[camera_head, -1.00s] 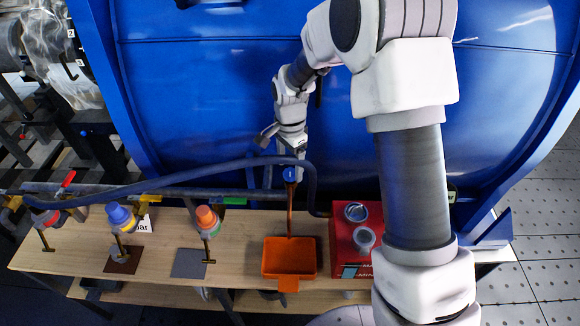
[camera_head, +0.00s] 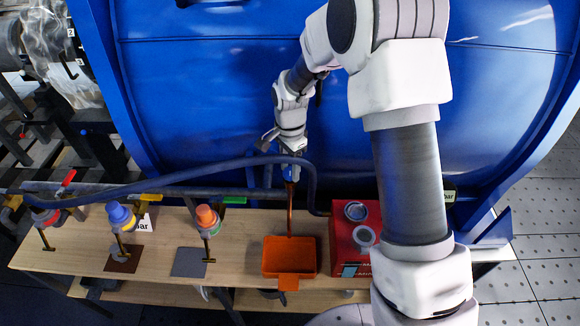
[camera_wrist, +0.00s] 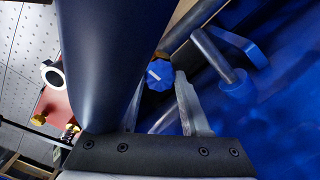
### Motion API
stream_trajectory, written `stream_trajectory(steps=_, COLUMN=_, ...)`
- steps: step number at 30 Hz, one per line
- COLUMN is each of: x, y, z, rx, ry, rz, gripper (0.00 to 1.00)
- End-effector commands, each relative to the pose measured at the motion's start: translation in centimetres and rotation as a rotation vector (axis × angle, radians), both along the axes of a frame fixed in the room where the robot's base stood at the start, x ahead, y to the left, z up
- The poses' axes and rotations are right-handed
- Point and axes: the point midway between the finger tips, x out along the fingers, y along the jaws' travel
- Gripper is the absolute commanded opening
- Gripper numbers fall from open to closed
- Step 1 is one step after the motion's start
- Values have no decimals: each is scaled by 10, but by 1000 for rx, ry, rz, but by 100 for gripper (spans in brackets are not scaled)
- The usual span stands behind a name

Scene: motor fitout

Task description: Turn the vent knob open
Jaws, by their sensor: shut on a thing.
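The vent knob (camera_wrist: 160,75) is a blue fluted knob with a white mark on its face. In the wrist view it sits between the fingertips of my gripper (camera_wrist: 162,84). The right finger touches its side; the left finger is mostly hidden behind a thick dark blue hose. In the head view my gripper (camera_head: 291,163) reaches down to the knob (camera_head: 290,172), at the top of a copper-coloured pipe (camera_head: 290,208), and is shut on it. The knob's face is largely covered there.
The blue hose (camera_head: 200,176) arches close in front of my gripper. An orange tray (camera_head: 289,270) stands below the pipe on the wooden bench. A red box (camera_head: 345,235) is at the right; blue (camera_head: 121,215) and orange (camera_head: 207,216) valve knobs are at the left. The large blue tank (camera_head: 220,90) is behind.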

Motion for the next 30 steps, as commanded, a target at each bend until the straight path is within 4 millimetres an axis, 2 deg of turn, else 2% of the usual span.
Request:
stream_trajectory(steps=11, x=0, y=0, z=-1, rx=0, ry=-1, rz=100, gripper=0)
stream_trajectory(steps=30, x=0, y=-1, z=-1, rx=1, ry=-1, rz=669, gripper=0)
